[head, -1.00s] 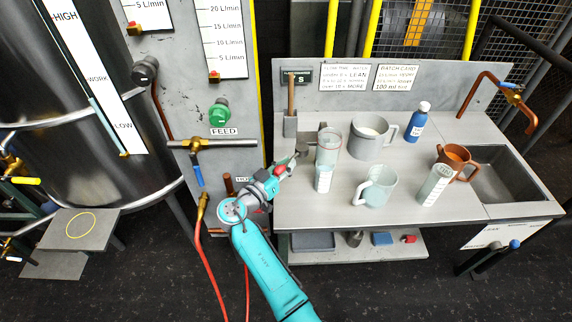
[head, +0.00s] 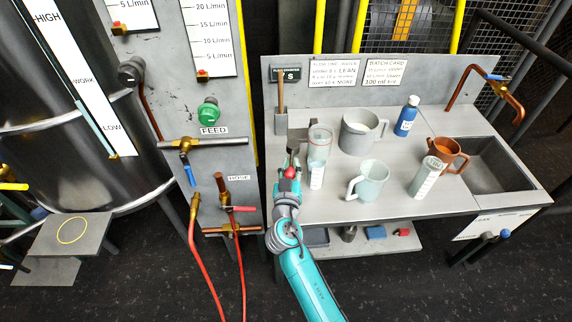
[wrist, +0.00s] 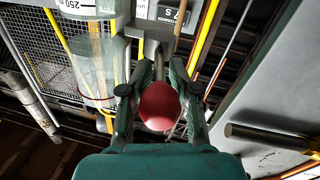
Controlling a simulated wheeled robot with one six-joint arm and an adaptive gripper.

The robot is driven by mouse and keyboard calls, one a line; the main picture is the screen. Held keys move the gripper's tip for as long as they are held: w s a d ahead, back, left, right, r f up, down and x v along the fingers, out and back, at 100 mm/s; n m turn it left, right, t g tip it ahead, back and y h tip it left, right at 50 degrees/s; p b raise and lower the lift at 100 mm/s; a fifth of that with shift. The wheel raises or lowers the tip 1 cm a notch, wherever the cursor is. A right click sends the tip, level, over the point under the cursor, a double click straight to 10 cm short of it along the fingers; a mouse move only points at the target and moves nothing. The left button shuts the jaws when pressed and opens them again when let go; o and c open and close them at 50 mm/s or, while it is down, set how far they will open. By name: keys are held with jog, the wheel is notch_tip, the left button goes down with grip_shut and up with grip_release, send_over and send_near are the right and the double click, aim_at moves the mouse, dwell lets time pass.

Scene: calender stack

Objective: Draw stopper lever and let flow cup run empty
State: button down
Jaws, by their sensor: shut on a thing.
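My gripper (wrist: 160,95) is shut on a red ball knob (wrist: 158,105) at the end of a thin metal rod, seen as the stopper lever. The knob also shows in the head view (head: 290,172), at the bench's left front edge. In the wrist view the rod runs up from the knob to a grey bracket (wrist: 150,32). In the head view a dark grey holder (head: 297,140), perhaps of the flow cup, stands just beyond my gripper. A clear glass vessel (head: 320,143) and a small measuring beaker (head: 317,178) stand right of it. The cup's contents are hidden.
A sink (head: 490,165) is at right. Valve pipes (head: 225,140) and red hoses (head: 200,260) are left of my arm.

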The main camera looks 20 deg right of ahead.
jog(key=shift+s+d+f+n+t+y, duration=0.15)
jog(key=shift+d+n+t+y, duration=0.1)
jog(key=shift+n+y, duration=0.3)
jog(key=shift+s+d+n+t+y, duration=0.15)
jog(key=shift+d+n+y, duration=0.15)
jog(key=shift+y, duration=0.45)
jog(key=shift+d+f+n, duration=0.1)
jog(key=shift+d+n, duration=0.05)
jog(key=shift+n, duration=0.1)
jog(key=c, duration=1.1)
grip_release()
jog(key=shift+s, duration=0.1)
jog(key=shift+c, duration=0.2)
jog(key=shift+r, duration=0.2)
jog(key=v, duration=1.2)
jog(key=shift+d, duration=0.15)
jog(key=shift+f, duration=0.1)
